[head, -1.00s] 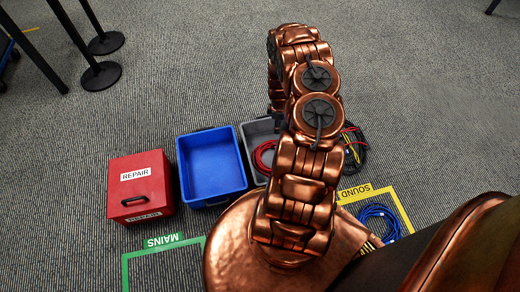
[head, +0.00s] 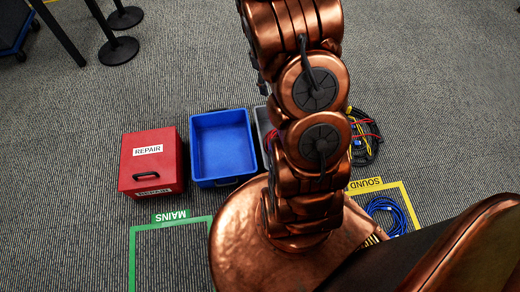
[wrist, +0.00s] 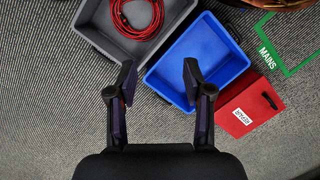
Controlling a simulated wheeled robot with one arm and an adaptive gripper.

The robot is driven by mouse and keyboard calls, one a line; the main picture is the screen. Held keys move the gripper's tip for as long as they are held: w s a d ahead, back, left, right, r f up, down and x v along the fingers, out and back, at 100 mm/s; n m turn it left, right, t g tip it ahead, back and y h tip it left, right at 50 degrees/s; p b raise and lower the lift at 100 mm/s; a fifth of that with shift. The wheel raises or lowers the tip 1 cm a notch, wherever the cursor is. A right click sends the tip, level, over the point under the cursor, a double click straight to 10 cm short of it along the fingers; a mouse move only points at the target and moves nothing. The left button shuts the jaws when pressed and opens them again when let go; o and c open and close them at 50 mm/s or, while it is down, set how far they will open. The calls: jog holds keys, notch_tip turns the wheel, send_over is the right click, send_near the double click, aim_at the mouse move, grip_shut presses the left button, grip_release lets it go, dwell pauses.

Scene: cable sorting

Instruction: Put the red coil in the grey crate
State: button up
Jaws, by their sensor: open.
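The red coil (wrist: 136,14) lies inside the grey crate (wrist: 101,42) in the wrist view, near the top edge of the picture. In the head view the grey crate (head: 264,122) is mostly hidden behind my arm, and only a sliver of red shows there. My gripper (wrist: 159,76) is open and empty in the wrist view. Its fingertips show below the crates, one over the grey crate's lower corner and one over the blue crate's near side. My gripper is out of sight in the head view.
An empty blue crate (head: 223,148) stands between the grey crate and a red REPAIR box (head: 152,163). A green MAINS outline (head: 172,223) and a yellow SOUND outline (head: 409,203) with a blue coil (head: 386,210) lie nearer. Dark cables (head: 364,138) lie right. Black posts stand upper left.

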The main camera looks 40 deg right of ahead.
jog(key=s+a+r+m, duration=0.2)
jog(key=s+a+r, duration=0.8)
jog(key=a+r, duration=0.3)
jog(key=s+a+r+g, duration=0.1)
jog(key=s+a+r, duration=0.2)
jog(key=s+a, duration=0.7)
jog(key=s, duration=0.4)
jog(key=shift+r+m+y, duration=0.3)
jog(key=shift+r+m, duration=0.1)
